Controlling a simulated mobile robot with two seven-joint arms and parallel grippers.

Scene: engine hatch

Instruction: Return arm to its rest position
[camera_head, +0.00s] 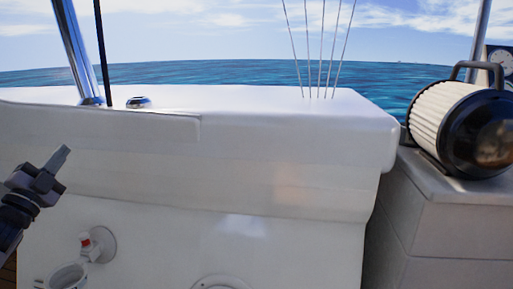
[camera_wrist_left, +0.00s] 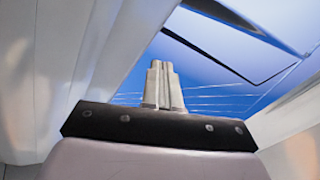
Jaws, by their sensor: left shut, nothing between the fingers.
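My left gripper (camera_head: 60,158) comes in at the left edge of the head view, its fingertips pointing up and to the right. It is shut and empty, in front of the white boat wall and apart from anything I can make out there. In the left wrist view the two fingers (camera_wrist_left: 162,85) stand pressed together with nothing between them. My right gripper does not show in either view.
A white moulded hull block (camera_head: 280,150) fills the middle. Below the left gripper are a fitting with a red part (camera_head: 87,242) and a round ring holder (camera_head: 68,277). A ribbed cylinder with a black end (camera_head: 455,120) sits on the right ledge. Thin rods (camera_head: 320,60) rise behind.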

